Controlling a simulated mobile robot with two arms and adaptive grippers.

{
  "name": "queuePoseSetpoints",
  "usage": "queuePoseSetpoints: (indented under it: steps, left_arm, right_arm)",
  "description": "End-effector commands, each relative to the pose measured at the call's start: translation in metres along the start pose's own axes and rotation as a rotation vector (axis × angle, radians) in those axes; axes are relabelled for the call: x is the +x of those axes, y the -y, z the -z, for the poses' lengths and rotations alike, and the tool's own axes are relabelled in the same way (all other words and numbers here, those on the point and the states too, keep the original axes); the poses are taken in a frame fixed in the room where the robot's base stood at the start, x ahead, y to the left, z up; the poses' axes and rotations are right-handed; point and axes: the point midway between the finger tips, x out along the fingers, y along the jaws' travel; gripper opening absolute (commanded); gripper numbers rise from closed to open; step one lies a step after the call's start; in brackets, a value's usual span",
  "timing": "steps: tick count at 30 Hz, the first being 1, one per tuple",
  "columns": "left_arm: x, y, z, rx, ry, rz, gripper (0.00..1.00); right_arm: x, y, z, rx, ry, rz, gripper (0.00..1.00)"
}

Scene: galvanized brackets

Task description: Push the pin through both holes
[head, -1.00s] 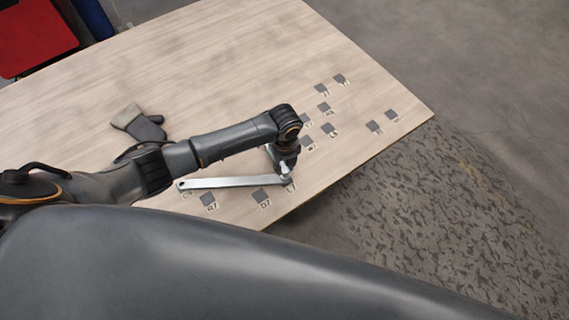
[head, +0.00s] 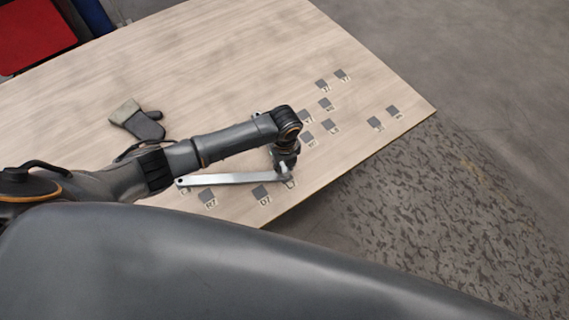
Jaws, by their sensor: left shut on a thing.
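A long galvanized bracket bar (head: 225,180) lies along the front of the wooden table, with a hole at its left end. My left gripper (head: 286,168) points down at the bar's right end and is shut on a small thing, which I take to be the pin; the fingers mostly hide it. The holes at this end are hidden under the gripper, so I cannot tell whether the pin is in them. My right gripper is not in view.
Several dark square tags with printed labels lie on the table (head: 230,60), some near the bar (head: 261,191). A glove (head: 138,120) lies behind my left arm. The back of the table is clear.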

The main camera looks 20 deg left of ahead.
Motion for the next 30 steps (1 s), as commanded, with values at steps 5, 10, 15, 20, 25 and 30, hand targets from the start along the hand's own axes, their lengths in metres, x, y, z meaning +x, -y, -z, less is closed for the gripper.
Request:
queuePoseSetpoints:
  steps: [5, 10, 15, 20, 25, 30]
  left_arm:
    - [0.0, 0.0, 0.0, 0.0, 0.0, 0.001, 0.0]
    - [0.0, 0.0, 0.0, 0.0, 0.0, 0.001, 0.0]
    - [0.0, 0.0, 0.0, 0.0, 0.0, 0.0, 0.42]
    - [0.0, 0.0, 0.0, 0.0, 0.0, 0.0, 0.5]
    - [0.0, 0.0, 0.0, 0.0, 0.0, 0.0, 0.5]
    - [-0.013, 0.001, -0.001, 0.0, 0.001, 0.003, 0.5]
  right_arm:
    - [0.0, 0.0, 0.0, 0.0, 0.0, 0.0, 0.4]
    - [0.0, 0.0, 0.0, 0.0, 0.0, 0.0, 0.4]
    - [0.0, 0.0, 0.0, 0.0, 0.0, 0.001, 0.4]
    - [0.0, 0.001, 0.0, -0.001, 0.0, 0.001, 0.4]
    - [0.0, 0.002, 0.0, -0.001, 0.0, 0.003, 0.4]
    - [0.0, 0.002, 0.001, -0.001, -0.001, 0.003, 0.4]
